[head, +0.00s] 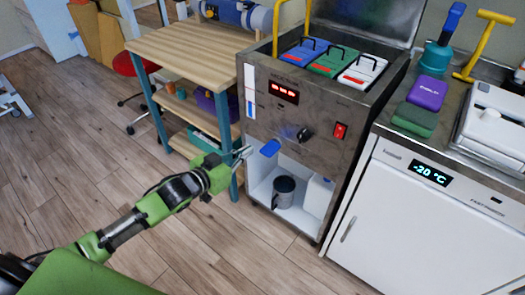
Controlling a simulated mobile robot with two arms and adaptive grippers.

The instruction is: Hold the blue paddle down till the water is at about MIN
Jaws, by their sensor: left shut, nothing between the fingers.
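The blue paddle (270,148) sticks out from the front of the steel heating unit (330,112), above an open white recess. My left gripper (244,152) is shut and empty, just left of the paddle. I cannot tell whether its tips touch it. A dark grey mug (284,190) stands in the recess below the paddle. A narrow upright gauge (250,90) sits on the unit's left front, white above with blue lower down. Its marks are too small to read. My right gripper is out of view.
A black knob (304,134), red switch (340,131) and red display (285,92) are on the unit's front. A wooden-topped table (190,45) stands to the left, close to my arm. A white freezer (425,215) stands right. The floor in front is clear.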

